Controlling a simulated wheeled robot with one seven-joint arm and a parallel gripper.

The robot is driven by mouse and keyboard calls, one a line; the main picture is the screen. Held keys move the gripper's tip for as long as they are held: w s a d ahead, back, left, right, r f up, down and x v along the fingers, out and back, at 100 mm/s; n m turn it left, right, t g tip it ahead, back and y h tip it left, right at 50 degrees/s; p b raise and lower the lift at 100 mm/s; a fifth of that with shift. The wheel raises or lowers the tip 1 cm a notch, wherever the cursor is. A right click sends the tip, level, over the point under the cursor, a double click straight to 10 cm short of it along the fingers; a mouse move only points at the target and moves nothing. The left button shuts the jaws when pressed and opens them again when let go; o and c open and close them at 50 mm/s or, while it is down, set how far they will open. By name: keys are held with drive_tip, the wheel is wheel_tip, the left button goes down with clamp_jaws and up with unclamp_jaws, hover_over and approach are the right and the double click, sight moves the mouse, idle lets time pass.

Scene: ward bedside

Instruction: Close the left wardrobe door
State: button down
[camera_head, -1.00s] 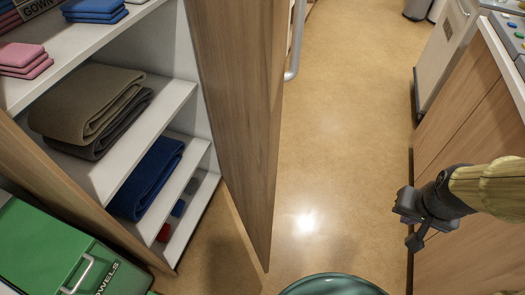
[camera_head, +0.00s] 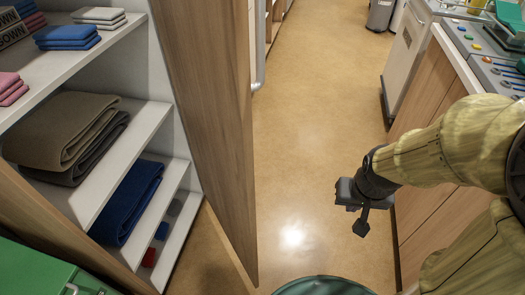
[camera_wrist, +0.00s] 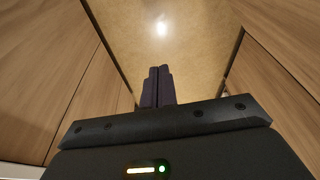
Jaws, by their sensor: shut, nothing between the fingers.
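The left wardrobe door (camera_head: 207,110) is a wood-grain panel standing open, swung out from the wardrobe, whose white shelves (camera_head: 148,130) are exposed. My gripper (camera_head: 361,222) is at the right of the head view, above the floor and apart from the door, with a clear stretch of floor between them. In the wrist view my gripper's fingers (camera_wrist: 158,84) are together with nothing between them. Wood panels stand on both sides in the wrist view; I cannot tell for sure which one is the door.
Folded blankets (camera_head: 62,130) and linens lie on the shelves. A green box (camera_head: 50,270) stands at lower left. A wood-fronted cabinet (camera_head: 425,205) with a control panel on top stands at right. The floor (camera_head: 310,130) between is clear; a grey bin (camera_head: 381,15) stands far back.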

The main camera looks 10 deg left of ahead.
drive_tip(key=w+a+r+n+g+y+p, duration=0.3)
drive_tip(key=a+r+p, duration=0.3)
drive_tip(key=r+p, duration=0.5)
drive_tip(key=w+a+r+n+g+y+p, duration=0.4)
drive_tip(key=a+r+g+p, duration=0.1)
drive_tip(key=r+p, duration=0.5)
drive_tip(key=shift+a+r+n+g+p, duration=0.35)
drive_tip(key=shift+a+p, duration=0.2)
drive_tip(key=shift+p, duration=0.65)
drive_tip(key=shift+f, duration=0.1)
drive_tip(key=s+a+r+p+x, duration=0.1)
drive_tip(key=r+p+x, duration=0.1)
drive_tip(key=x, duration=1)
drive_tip(key=shift+s+a+f, duration=0.15)
drive_tip(key=shift+s+a, duration=0.05)
drive_tip(key=shift+a, duration=0.4)
drive_tip(key=shift+w+a, duration=0.1)
